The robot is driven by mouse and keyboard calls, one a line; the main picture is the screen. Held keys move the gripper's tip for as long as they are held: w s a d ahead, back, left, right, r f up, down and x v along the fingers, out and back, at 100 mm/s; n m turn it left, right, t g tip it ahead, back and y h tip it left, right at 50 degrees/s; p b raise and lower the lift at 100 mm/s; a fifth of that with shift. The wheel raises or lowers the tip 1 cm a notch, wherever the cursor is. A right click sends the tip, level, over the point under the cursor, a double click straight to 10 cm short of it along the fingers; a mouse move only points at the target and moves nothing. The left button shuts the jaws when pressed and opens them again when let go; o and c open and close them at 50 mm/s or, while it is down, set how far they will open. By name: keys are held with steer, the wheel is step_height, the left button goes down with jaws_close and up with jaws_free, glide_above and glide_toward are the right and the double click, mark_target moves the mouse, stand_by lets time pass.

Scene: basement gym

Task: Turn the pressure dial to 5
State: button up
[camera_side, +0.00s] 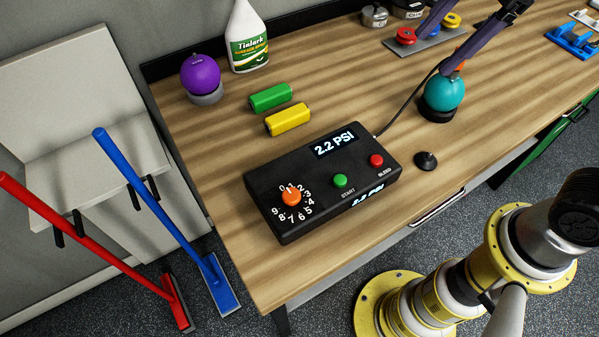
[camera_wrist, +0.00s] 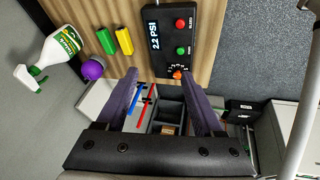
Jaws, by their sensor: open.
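The black pressure box (camera_side: 262,187) sits on the wooden bench, and its screen (camera_side: 335,143) reads 2.2 PSI. The orange pressure dial (camera_side: 291,197) is at the box's left end, ringed by numbers. I cannot clearly read where its pointer stands. In the wrist view the dial (camera_wrist: 177,73) shows close to the right fingertip in the picture, with the box (camera_wrist: 168,42) above it. My gripper (camera_wrist: 160,77) has two purple fingers, spread apart with nothing between them. In the side view my gripper (camera_side: 430,56) hangs at the upper right, well away from the dial.
On the box are a green START button (camera_side: 340,181) and a red BLEED button (camera_side: 377,160). A teal ball (camera_side: 444,91) stands right of the box. Green (camera_side: 270,97) and yellow (camera_side: 288,119) blocks, a purple ball (camera_side: 200,74) and a spray bottle (camera_side: 247,40) stand behind.

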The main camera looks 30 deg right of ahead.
steer(key=w+a+f+n+g+y, duration=0.1)
steer(key=w+a+f+n+g, duration=0.15)
steer(key=a, duration=0.35)
steer(key=w+a+f+n+g, duration=0.1)
steer(key=w+a+n, duration=0.2)
steer(key=a, duration=0.3)
steer(key=n+g, duration=0.1)
steer(key=g, duration=0.1)
glide_toward(292, 194)
steer(key=shift+t+h, duration=0.3)
steer(key=shift+t, duration=0.05)
steer(key=x, duration=0.8)
steer(key=shift+s+a+r, duration=0.1)
steer(key=shift+s+a, duration=0.15)
jaws_close()
